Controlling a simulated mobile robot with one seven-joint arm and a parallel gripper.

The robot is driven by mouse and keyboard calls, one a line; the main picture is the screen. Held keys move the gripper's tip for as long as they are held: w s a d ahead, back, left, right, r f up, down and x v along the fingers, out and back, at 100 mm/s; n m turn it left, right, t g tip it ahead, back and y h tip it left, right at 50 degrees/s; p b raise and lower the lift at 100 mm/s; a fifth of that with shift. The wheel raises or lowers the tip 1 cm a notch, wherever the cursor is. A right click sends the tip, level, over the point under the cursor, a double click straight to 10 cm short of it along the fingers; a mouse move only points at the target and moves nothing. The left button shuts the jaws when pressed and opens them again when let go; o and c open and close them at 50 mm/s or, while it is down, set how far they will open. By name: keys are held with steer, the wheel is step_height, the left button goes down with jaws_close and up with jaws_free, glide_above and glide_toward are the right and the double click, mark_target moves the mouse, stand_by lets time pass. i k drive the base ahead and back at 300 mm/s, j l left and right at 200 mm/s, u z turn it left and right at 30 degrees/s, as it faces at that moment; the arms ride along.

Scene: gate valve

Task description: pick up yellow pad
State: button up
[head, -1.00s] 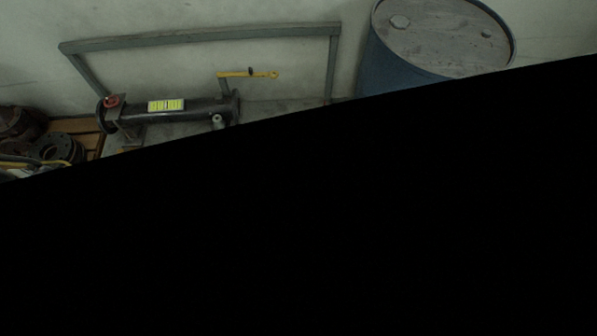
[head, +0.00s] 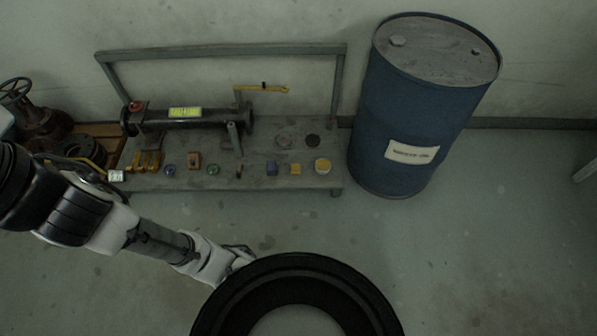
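A small yellow block (head: 295,169), which looks like the yellow pad, lies near the front right of the low grey bench (head: 255,182). A blue block (head: 271,168) sits just left of it, and a round yellow-rimmed tin (head: 322,166) just right of it. My arm reaches in from the left. My gripper (head: 240,255) is low in front of the bench, well apart from the pad. It is small and partly covered by a black ring, so its opening cannot be made out.
Several small items line the bench front, including an orange block (head: 194,160). A blue drum (head: 410,120) stands right of the bench.

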mark_target(296, 168)
steer(key=i+l, duration=0.9)
steer(key=i, duration=0.5)
steer(key=l+u, duration=0.05)
